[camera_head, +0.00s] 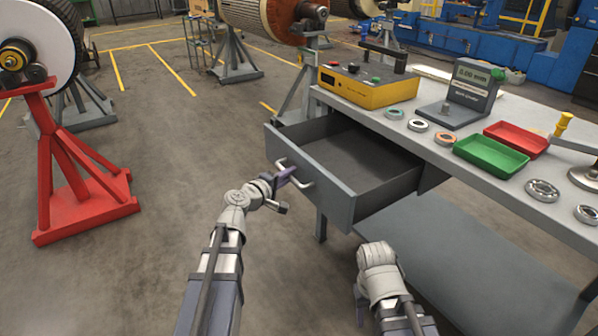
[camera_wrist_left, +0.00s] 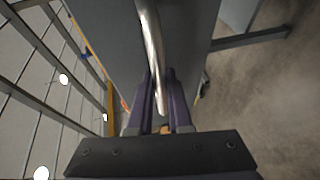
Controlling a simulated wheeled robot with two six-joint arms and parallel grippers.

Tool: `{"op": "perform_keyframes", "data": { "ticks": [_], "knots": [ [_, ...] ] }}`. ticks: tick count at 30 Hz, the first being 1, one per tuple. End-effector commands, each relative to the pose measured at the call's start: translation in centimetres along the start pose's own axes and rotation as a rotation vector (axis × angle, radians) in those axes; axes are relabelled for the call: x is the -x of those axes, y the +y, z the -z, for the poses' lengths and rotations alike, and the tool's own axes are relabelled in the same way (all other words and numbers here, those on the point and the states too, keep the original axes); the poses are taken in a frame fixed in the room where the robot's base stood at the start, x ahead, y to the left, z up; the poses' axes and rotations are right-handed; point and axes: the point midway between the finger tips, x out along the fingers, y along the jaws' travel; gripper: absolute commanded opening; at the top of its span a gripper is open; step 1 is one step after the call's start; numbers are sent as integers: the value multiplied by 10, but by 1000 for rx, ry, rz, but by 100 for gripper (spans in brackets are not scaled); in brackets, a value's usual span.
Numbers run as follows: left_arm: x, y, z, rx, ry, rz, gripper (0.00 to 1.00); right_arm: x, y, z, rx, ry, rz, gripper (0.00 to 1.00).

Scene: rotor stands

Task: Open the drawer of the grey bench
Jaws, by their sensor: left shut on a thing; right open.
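The grey bench (camera_head: 485,190) stands at the right in the head view. Its drawer (camera_head: 345,160) is pulled well out toward the left, and its inside looks empty. A metal bar handle (camera_head: 296,168) is on the drawer front. My left gripper (camera_head: 285,178) is shut on the handle. In the left wrist view the handle (camera_wrist_left: 152,45) runs down between the purple fingers of the left gripper (camera_wrist_left: 160,95). My right gripper (camera_head: 362,305) is low, below and in front of the drawer; its fingers are mostly hidden behind its wrist.
On the bench top are a yellow control box (camera_head: 367,87), a grey display unit (camera_head: 460,93), a green tray (camera_head: 490,156), a red tray (camera_head: 516,139) and several rings. A red stand (camera_head: 80,190) is at the left. The floor between it and the bench is clear.

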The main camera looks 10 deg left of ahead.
Motion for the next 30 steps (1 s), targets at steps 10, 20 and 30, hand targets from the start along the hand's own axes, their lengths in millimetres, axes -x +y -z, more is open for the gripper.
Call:
{"op": "perform_keyframes", "data": {
  "ticks": [10,20,30],
  "knots": [
    [3,-1,1,-1,-1,1,0,0,0,0,0,0,0,50],
    [3,-1,1,0,0,1,30,0,0,0,0,0,0,50],
    [32,0,0,1,2,1,30,6,0,0,0,0,1,50]
  ]
}}
